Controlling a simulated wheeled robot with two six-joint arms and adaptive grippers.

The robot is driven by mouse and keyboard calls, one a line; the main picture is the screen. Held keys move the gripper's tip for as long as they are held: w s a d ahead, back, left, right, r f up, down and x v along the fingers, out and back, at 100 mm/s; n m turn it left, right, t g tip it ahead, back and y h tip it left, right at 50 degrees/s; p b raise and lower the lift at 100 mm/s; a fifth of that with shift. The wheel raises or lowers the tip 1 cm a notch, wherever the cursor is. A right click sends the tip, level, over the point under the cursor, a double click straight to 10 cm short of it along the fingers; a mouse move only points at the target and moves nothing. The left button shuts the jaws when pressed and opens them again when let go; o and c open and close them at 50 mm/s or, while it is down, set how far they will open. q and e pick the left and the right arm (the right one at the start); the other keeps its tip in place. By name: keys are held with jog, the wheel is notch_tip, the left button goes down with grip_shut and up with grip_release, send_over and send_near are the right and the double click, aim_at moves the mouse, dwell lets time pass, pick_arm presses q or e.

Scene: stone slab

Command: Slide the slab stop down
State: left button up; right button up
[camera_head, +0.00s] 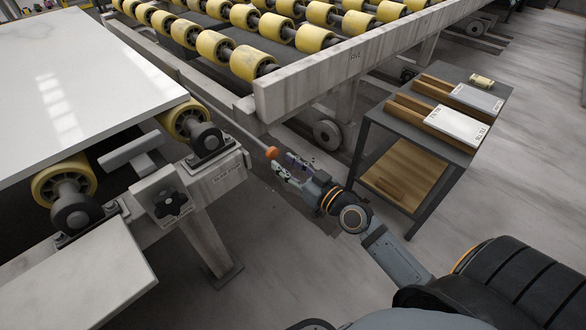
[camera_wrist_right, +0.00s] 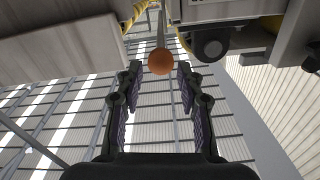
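An orange ball knob (camera_head: 271,152) sits at the end of a thin grey rod (camera_head: 240,132) beside the slab table's end. In the right wrist view the knob (camera_wrist_right: 161,63) shows between and just beyond my fingertips. My right gripper (camera_head: 283,170) is open, its fingers pointing at the knob; contact cannot be made out. A flat grey bar (camera_head: 131,149) stands between two yellow rollers at the end of the white slab (camera_head: 80,75); it may be the slab stop. A plate with a black star knob (camera_head: 171,203) is below it. My left gripper is not in view.
A roller conveyor (camera_head: 330,60) with yellow rollers runs across the back. A dark side table (camera_head: 410,125) at right holds wooden trays with flat pieces. Black-capped rollers (camera_head: 72,210) stick out at the table's end. Open floor lies in front.

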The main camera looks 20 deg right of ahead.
jog(key=shift+v, duration=1.5)
jog(key=s+a+f+g+h, duration=0.1)
jog(key=s+f+g+h, duration=0.1)
jog(key=s+f+g, duration=0.6)
jog(key=s+a+f+g+h, duration=0.1)
jog(key=s+f+g, duration=0.3)
jog(key=f, duration=0.8)
jog(key=s+d+f+m+g+h+p, duration=0.1)
jog(key=s+d+f+g+h+p, duration=0.2)
jog(key=s+p, duration=0.45)
jog(key=s+d+f+m+h+p, duration=0.1)
jog(key=s+d+f+p, duration=0.35)
jog(key=p, duration=0.55)
pick_arm(q)
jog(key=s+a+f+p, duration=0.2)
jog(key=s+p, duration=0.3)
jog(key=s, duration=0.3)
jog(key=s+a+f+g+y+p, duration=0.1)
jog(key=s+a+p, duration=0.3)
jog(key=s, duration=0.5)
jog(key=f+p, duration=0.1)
jog(key=p, duration=0.1)
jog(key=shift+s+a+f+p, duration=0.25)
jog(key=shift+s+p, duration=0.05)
pick_arm(e)
jog(key=s+d, duration=0.1)
jog(key=s, duration=1.2)
jog(key=shift+s+d+f+g, duration=0.2)
jog(key=shift+d+f+g, duration=0.1)
jog(key=shift+d+g, duration=0.1)
